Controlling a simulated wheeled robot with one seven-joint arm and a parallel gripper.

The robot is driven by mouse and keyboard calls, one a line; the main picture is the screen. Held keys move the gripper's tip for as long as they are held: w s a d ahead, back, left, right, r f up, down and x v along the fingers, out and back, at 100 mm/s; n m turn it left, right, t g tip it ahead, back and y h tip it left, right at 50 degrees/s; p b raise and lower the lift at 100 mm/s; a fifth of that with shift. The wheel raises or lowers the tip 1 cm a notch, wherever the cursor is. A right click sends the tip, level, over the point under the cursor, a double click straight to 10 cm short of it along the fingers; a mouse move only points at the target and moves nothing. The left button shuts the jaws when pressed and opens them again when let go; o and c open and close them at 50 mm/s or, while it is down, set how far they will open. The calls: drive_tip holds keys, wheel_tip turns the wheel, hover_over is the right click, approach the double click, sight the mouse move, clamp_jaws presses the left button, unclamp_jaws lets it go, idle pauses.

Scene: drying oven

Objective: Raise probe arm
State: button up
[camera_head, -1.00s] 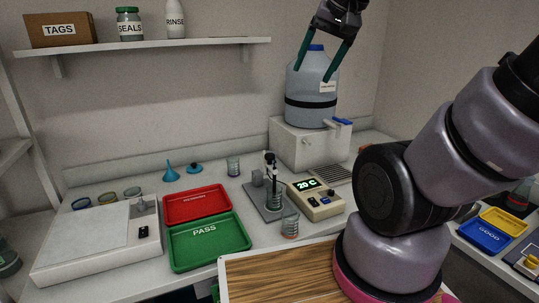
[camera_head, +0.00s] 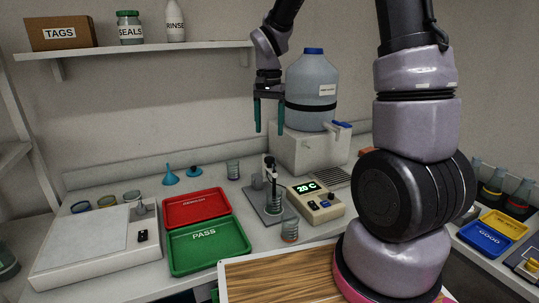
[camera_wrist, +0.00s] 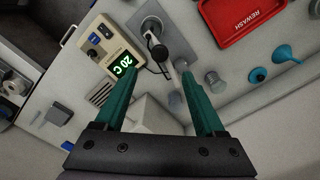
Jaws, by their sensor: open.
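The probe arm (camera_head: 269,168) is a dark piece on an upright post on a grey stand base (camera_head: 258,206). Its dark probe reaches down into a glass beaker (camera_head: 275,200). A beige meter (camera_head: 316,200) reading 20 C stands just right of it. My gripper (camera_head: 269,131) has teal fingers that point down, apart and empty, in the air above the stand. In the wrist view my gripper (camera_wrist: 160,92) is also open with nothing between its fingers. The black probe arm top (camera_wrist: 156,48) shows ahead of the fingertips there.
A water jug (camera_head: 311,85) stands on a white box (camera_head: 300,152) close to the right of my gripper. Red (camera_head: 196,204) and green (camera_head: 208,244) trays lie to the left. A small glass (camera_head: 290,231) stands in front of the stand. A shelf (camera_head: 150,48) hangs upper left.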

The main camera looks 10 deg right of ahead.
sight(270, 158)
wheel_tip(270, 158, down, 10)
drive_tip(key=shift+r, duration=0.25)
clamp_jaws()
idle(1.5)
